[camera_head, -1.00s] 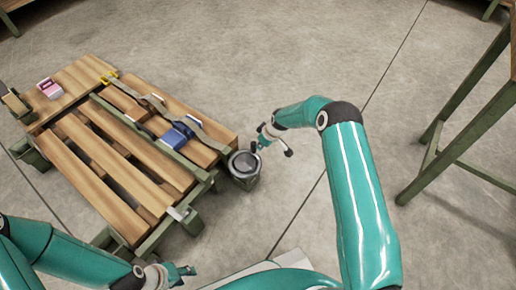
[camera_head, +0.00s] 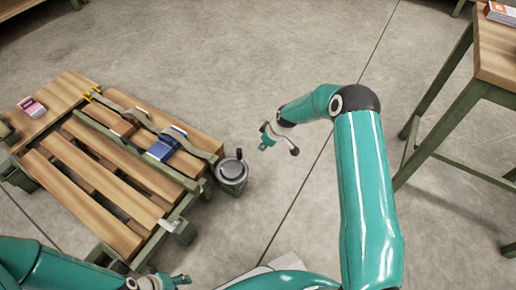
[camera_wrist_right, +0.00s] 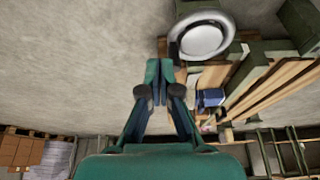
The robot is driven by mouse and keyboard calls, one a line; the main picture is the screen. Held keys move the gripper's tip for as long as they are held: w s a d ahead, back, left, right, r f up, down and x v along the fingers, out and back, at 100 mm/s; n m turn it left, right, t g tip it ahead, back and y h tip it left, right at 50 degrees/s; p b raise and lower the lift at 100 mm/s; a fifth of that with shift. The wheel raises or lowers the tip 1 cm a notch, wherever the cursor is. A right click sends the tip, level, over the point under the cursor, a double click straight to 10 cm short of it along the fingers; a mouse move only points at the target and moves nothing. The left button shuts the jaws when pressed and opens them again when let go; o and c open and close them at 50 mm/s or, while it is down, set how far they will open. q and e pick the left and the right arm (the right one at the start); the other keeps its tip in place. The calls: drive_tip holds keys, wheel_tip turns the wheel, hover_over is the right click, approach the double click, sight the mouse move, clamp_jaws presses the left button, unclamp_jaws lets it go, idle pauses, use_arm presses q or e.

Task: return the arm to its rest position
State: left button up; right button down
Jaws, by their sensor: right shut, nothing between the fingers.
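My right arm (camera_head: 365,190) is teal, bends at the elbow and reaches forward over the floor in the head view. Its gripper (camera_head: 266,143) is shut and empty, to the right of a grey metal can (camera_head: 232,178) and apart from it in the picture. In the right wrist view the fingertips (camera_wrist_right: 159,70) are together with nothing between them. The can's round top (camera_wrist_right: 203,38) shows just beyond them to the right. My left gripper (camera_head: 181,280) is low at the bottom edge, small and partly cut off; its opening is unclear.
A low wooden platform (camera_head: 95,188) with a green frame fills the left. On it are a blue object (camera_head: 165,145), a strap and a pink box (camera_head: 32,107). A tall table (camera_head: 497,58) with a box (camera_head: 503,12) stands right. Concrete floor beyond my right gripper is clear.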

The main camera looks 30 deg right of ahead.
drive_tip(key=shift+v, duration=0.9)
drive_tip(key=s+a+f+g+y, duration=0.2)
drive_tip(key=s+a+f+g, duration=0.15)
drive_tip(key=s+a, duration=0.95)
drive_tip(key=s+a+f+m, duration=0.1)
drive_tip(key=s+a+m, duration=0.2)
drive_tip(key=s, duration=0.6)
drive_tip(key=s+a+m, duration=0.2)
drive_tip(key=s+a, duration=0.1)
drive_tip(key=s, duration=0.5)
wheel_tip(320, 180, up, 37)
drive_tip(key=m+p, duration=0.2)
drive_tip(key=p, duration=3.5)
drive_tip(key=shift+w+m, duration=0.25)
drive_tip(key=shift+m, duration=0.05)
